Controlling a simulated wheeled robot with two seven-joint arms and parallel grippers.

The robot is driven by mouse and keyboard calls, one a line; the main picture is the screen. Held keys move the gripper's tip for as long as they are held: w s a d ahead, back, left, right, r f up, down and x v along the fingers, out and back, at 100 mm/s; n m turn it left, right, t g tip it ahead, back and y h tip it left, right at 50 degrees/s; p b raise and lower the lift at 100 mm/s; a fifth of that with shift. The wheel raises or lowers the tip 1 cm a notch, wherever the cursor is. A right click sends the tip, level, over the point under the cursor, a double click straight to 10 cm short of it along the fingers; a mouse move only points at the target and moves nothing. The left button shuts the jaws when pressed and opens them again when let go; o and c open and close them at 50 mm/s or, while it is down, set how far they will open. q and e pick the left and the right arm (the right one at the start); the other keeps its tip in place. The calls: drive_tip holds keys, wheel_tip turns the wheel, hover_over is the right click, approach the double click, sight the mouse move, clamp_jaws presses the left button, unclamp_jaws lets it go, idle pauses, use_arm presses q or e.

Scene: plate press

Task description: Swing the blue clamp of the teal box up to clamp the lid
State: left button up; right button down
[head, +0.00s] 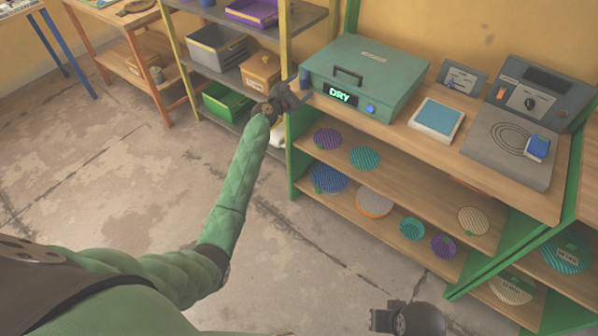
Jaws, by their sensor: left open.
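The teal box (395,72) stands on the wooden top of the green shelf, its lid down, with a dark handle on the lid. Its front shows a lit "DRY" sign and a small blue knob. A small dark-blue part, seemingly the blue clamp (304,79), is at the box's left front corner; its exact position is hard to tell. My left gripper (292,92) is open and empty, close to that corner; whether it touches the clamp cannot be told. Dark parts of my right arm's end (385,318) show at the bottom edge; its fingers are not clear.
Right of the box are a white tray with a blue pad (437,119) and a grey machine (508,150) with a blue block. Round patterned plates, such as a teal one (365,158), lie on the shelves below. Another shelf with bins (216,47) stands left. Open floor lies in front.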

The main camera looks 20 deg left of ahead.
use_arm(q)
drive_tip(key=n+p, duration=0.1)
drive_tip(key=n, duration=0.1)
drive_tip(key=n+p, duration=0.4)
drive_tip(key=shift+a+r+n, duration=0.2)
drive_tip(key=shift+r+n, duration=0.1)
drive_tip(key=shift+r, duration=0.05)
use_arm(e)
wheel_tip(320, 180, up, 6)
use_arm(q)
drive_tip(key=b+v, duration=0.2)
drive_tip(key=v, duration=0.6)
drive_tip(key=s+d+f+m+g+b, duration=0.1)
drive_tip(key=s+d+f+m+g, duration=0.2)
drive_tip(key=s+d+f+m, duration=0.2)
drive_tip(key=s+d+f+m+g+b, duration=0.1)
drive_tip(key=s+d+f+m+g, duration=0.2)
drive_tip(key=s+f+m, duration=0.6)
drive_tip(key=s+d+f, duration=0.2)
drive_tip(key=s+f, duration=0.1)
drive_tip(key=f, duration=0.2)
drive_tip(key=shift+s+d+f+g+h, duration=0.15)
drive_tip(key=shift+s+d+g+h, duration=0.1)
drive_tip(key=shift+g+h, duration=0.15)
use_arm(e)
wheel_tip(320, 180, down, 4)
drive_tip(key=shift+f, duration=0.1)
